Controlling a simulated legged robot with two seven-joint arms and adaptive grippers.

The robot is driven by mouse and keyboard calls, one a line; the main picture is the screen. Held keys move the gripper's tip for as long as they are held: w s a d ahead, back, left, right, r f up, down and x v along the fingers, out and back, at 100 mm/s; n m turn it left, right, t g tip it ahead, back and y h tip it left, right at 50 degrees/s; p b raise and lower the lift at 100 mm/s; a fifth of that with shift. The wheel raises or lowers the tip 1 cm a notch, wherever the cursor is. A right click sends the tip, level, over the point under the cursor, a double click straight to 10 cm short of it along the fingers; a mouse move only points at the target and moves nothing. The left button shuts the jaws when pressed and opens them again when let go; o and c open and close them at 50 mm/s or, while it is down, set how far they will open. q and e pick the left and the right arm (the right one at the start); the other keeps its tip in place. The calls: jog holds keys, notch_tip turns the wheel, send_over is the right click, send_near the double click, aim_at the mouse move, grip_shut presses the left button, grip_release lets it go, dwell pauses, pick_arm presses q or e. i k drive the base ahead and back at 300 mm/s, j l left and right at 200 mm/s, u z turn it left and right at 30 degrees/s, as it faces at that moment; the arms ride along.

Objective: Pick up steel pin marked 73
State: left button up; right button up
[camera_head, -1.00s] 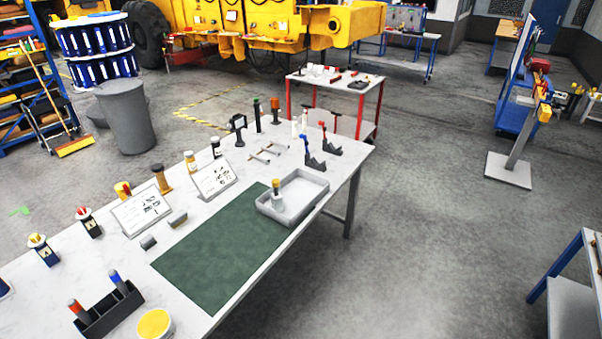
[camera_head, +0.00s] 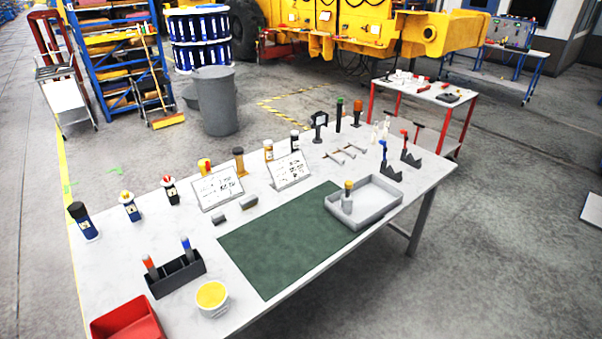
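No marking 73 is legible, so I cannot tell which thing is the steel pin. A grey cylindrical piece with a yellow top (camera_head: 348,203) stands upright at the left end of a light grey tray (camera_head: 386,210). Two thin rod-like pieces (camera_head: 346,154) lie near the back of the white table (camera_head: 130,263). A black holder (camera_head: 176,277) at the front left carries an upright red-topped piece (camera_head: 150,266) and a blue-topped piece (camera_head: 187,248). Neither of my grippers is in view.
A green mat (camera_head: 275,245) lies bare in the table's middle. A grey barrel (camera_head: 215,100) stands behind the table.

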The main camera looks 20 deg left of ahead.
aim_at(341, 161)
jog(key=i+l+u, duration=0.4)
jog(key=i+l, duration=0.4)
